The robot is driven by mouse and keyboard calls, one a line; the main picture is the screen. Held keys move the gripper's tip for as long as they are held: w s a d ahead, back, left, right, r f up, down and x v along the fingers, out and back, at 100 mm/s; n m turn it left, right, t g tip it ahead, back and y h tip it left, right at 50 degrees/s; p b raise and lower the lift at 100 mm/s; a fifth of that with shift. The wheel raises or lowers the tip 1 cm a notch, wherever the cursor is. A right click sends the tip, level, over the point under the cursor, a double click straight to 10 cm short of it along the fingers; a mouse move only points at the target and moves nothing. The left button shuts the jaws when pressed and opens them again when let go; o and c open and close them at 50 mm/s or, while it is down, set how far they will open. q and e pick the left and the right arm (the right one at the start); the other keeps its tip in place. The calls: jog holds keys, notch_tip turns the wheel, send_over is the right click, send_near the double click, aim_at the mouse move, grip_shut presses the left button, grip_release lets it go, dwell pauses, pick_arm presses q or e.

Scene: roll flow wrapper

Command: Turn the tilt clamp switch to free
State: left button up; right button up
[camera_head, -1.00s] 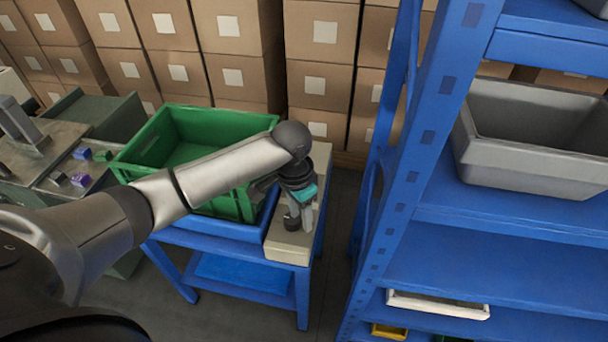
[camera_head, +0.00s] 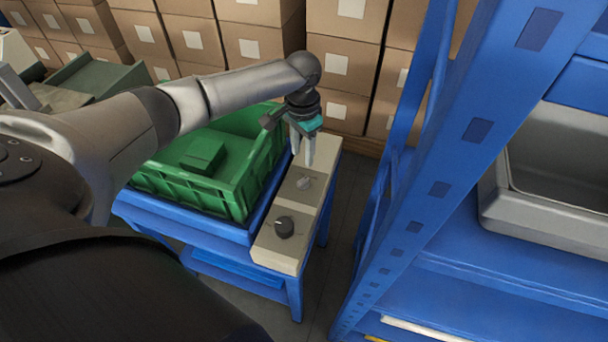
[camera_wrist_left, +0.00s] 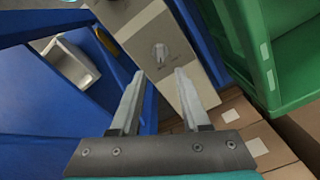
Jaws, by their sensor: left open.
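A beige control box (camera_head: 275,247) stands along the right side of the blue table. My left gripper (camera_head: 303,164) points down just above the grey knob, open and empty. In the left wrist view the grey knob (camera_wrist_left: 160,53) shows just beyond and between the open fingertips (camera_wrist_left: 158,74). I see no contact with it. My right gripper is out of view.
A green crate (camera_head: 195,192) with a green block (camera_head: 203,157) inside stands on the blue table, left of the control box. A blue shelf rack (camera_head: 430,200) with a grey bin (camera_head: 540,228) rises at the right. Stacked cartons (camera_head: 250,50) line the back.

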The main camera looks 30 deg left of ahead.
aim_at(303, 180)
pick_arm(q)
notch_tip(303, 180, down, 10)
jog(key=shift+w+f+b, duration=0.1)
jog(key=shift+b, duration=1.15)
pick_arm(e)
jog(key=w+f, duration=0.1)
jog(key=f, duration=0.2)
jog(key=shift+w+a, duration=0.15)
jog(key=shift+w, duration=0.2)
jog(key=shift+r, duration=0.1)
pick_arm(q)
grip_shut()
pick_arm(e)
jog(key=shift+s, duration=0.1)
